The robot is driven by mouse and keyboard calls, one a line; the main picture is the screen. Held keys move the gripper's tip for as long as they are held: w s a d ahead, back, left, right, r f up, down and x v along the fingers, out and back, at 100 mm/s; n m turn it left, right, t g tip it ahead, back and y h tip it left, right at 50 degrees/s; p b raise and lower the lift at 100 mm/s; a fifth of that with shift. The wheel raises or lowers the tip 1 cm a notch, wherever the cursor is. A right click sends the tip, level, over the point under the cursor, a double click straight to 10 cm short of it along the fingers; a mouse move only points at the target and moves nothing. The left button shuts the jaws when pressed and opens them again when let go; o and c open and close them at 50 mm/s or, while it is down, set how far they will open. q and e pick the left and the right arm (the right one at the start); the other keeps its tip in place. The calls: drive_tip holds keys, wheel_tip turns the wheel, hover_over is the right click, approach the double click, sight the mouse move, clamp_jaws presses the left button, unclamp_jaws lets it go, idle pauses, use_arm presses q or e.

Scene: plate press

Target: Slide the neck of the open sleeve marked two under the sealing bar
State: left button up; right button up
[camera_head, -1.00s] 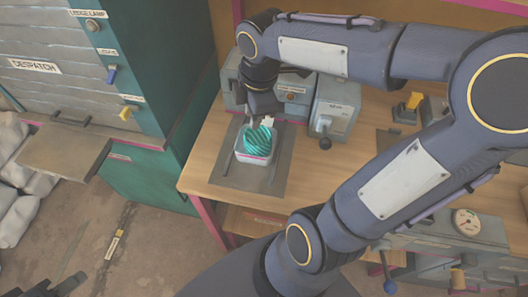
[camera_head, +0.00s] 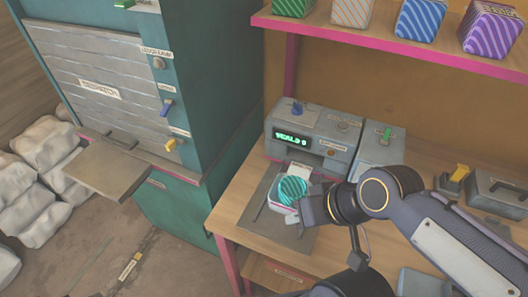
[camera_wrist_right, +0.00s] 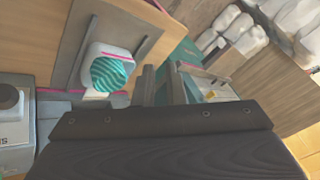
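The open sleeve is a pale box-like pouch (camera_head: 283,208) with a pink edge and a teal striped item (camera_head: 293,189) in its mouth. A white flap (camera_head: 299,170) shows behind it, toward the sealing machine (camera_head: 309,134). I cannot read a two on it, nor tell whether the neck is under the bar. My right gripper (camera_head: 307,209) is just right of the sleeve. In the right wrist view its fingers (camera_wrist_right: 161,84) stand apart with nothing visible between them, and the sleeve (camera_wrist_right: 97,51) lies to their left. My left gripper is not in view.
The sleeve sits on a grey railed plate (camera_head: 257,220) in front of the machine, whose display (camera_head: 291,138) reads "SEALS 0". A grey box with a green lever (camera_head: 386,132) stands right of it. Several striped boxes line the shelf (camera_head: 400,42) above. A teal despatch cabinet (camera_head: 215,110) stands left.

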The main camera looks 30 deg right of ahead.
drive_tip(key=shift+w+d+f+m+g, duration=0.1)
drive_tip(key=shift+w+f+m+g, duration=0.15)
drive_tip(key=shift+f+m+g, duration=0.05)
clamp_jaws()
drive_tip(key=w+f+m+g+h+b, duration=0.3)
drive_tip(key=w+f+m+g+h, duration=0.15)
drive_tip(key=w+f+m, duration=0.3)
drive_tip(key=shift+g+y, duration=0.35)
drive_tip(key=f, duration=1)
drive_tip(key=shift+w+b, duration=0.3)
drive_tip(key=shift+b, duration=0.05)
drive_tip(key=shift+w+d+r+p, duration=0.15)
drive_tip(key=shift+w+d+p, duration=0.25)
drive_tip(key=shift+w+d, duration=0.1)
drive_tip(key=shift+w+d+r+p, duration=0.15)
drive_tip(key=shift+w+d+p, duration=0.2)
drive_tip(key=shift+w+d, duration=0.15)
drive_tip(key=shift+w+d+f, duration=0.1)
drive_tip(key=shift+w+d, duration=0.3)
drive_tip(key=shift+d, duration=0.1)
